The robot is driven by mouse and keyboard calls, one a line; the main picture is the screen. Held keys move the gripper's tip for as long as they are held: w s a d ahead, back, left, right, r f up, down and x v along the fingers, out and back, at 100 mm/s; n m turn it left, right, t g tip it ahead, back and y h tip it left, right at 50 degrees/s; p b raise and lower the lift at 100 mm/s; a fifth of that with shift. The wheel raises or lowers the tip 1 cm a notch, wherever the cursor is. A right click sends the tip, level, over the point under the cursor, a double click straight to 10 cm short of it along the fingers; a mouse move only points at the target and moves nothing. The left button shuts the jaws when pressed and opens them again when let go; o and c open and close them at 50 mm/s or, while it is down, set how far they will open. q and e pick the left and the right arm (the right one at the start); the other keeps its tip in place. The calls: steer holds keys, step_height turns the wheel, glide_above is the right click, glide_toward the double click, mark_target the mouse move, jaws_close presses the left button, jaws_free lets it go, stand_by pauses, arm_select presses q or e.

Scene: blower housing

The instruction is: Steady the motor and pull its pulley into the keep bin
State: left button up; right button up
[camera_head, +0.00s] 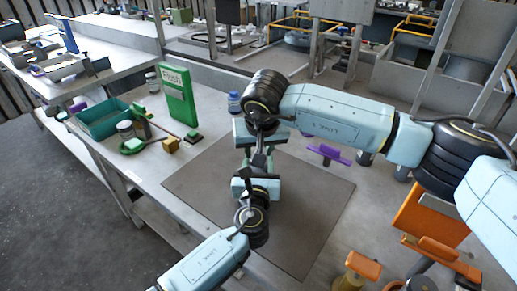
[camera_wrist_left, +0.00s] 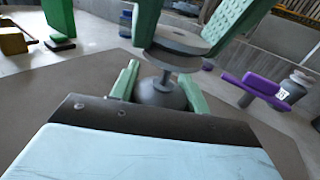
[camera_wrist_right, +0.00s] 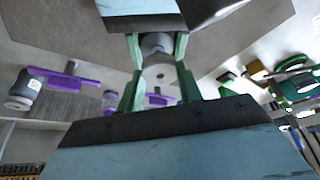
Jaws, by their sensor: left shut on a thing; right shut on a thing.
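The motor (camera_wrist_left: 160,93) is a grey rounded body standing on the dark mat. My left gripper (camera_wrist_left: 160,90) is shut on it, with green fingers on either side. The pulley (camera_wrist_left: 183,42) is a grey stepped disc above the motor. My right gripper (camera_wrist_right: 159,75) comes from above and is shut on the pulley, which also shows between its green fingers in the right wrist view (camera_wrist_right: 159,70). A thin neck shows under the disc; I cannot tell whether the pulley is still seated. In the head view my grippers mostly hide both parts. A teal open bin (camera_head: 84,122), perhaps the keep bin, stands left.
A green sign (camera_head: 178,95) stands behind the mat's left side. A green dish (camera_head: 132,146), a jar and a yellow block (camera_head: 171,146) lie between bin and mat (camera_head: 205,185). A blue-capped bottle (camera_head: 234,104) is behind; a purple part (camera_head: 328,153) is right of my grippers.

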arm_select(q)
steer(key=shift+f, duration=0.1)
arm_select(e)
steer(key=shift+r, duration=1.95)
arm_select(q)
steer(key=o, duration=1.4)
steer(key=shift+o, duration=0.2)
